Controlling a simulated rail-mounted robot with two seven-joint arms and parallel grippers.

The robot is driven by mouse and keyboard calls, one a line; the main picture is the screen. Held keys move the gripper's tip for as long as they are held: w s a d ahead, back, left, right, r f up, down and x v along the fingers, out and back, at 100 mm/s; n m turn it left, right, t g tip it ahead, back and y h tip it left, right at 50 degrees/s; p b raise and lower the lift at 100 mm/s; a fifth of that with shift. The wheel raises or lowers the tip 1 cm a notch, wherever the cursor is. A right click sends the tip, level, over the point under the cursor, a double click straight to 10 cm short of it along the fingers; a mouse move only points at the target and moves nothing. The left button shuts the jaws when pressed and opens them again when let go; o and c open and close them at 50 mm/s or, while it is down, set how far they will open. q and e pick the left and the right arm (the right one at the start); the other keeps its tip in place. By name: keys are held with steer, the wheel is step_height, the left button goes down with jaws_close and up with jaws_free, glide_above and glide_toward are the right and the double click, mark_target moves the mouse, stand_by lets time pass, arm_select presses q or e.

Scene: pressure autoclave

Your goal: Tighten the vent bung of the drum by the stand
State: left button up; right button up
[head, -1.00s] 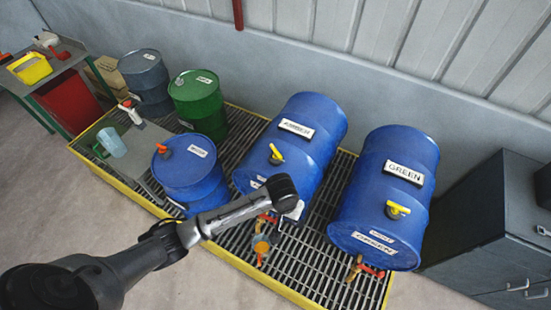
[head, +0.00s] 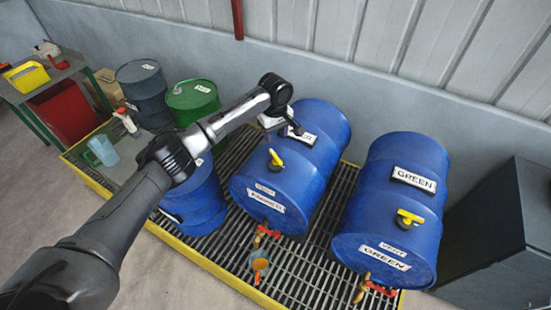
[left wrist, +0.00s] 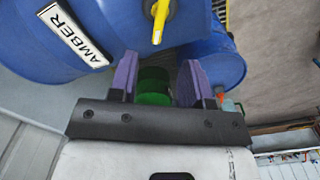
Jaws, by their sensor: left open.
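My left gripper (head: 294,128) is above the blue drum labelled AMBER (head: 318,165), which lies tilted on its side. A yellow vent bung (head: 275,159) with a lever is on its upper front end; it also shows in the left wrist view (left wrist: 161,20), beyond the fingertips and apart from them. In that view my left gripper (left wrist: 156,78) has its purple fingers spread with nothing held between them. The blue drum labelled GREEN (head: 410,160) lies to the right, with a similar yellow bung (head: 409,217). I cannot tell which thing is the stand. My right gripper is not in view.
Green (head: 192,98) and dark (head: 143,85) drums stand behind. A grey cabinet (head: 500,220) stands right.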

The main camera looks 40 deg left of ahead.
mark_target(275, 157)
arm_select(q)
step_height(275, 157, down, 12)
steer(key=shift+r, duration=0.1)
stand_by(0.4)
jaws_close()
stand_by(0.4)
